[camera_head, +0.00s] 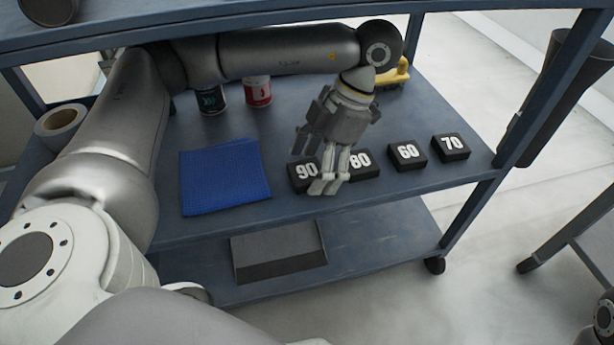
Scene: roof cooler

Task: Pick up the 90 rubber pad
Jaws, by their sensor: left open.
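The black 90 rubber pad (300,178) lies on the middle shelf of a blue cart, near its front edge. It is the leftmost in a row with the 80 pad (362,164), the 60 pad (407,156) and the 70 pad (450,148). My left gripper (323,187) points down, open, in front of the gap between the 90 and 80 pads. Its fingers hide the right part of the 90 pad and a bit of the 80 pad. I cannot tell whether the fingers touch the 90 pad.
A folded blue cloth (224,177) lies left of the pads. A dark can (211,99), a red can (257,92) and a yellow tool (394,76) stand behind. A tape roll (61,124) is at left. The upper shelf (250,24) hangs above my left arm.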

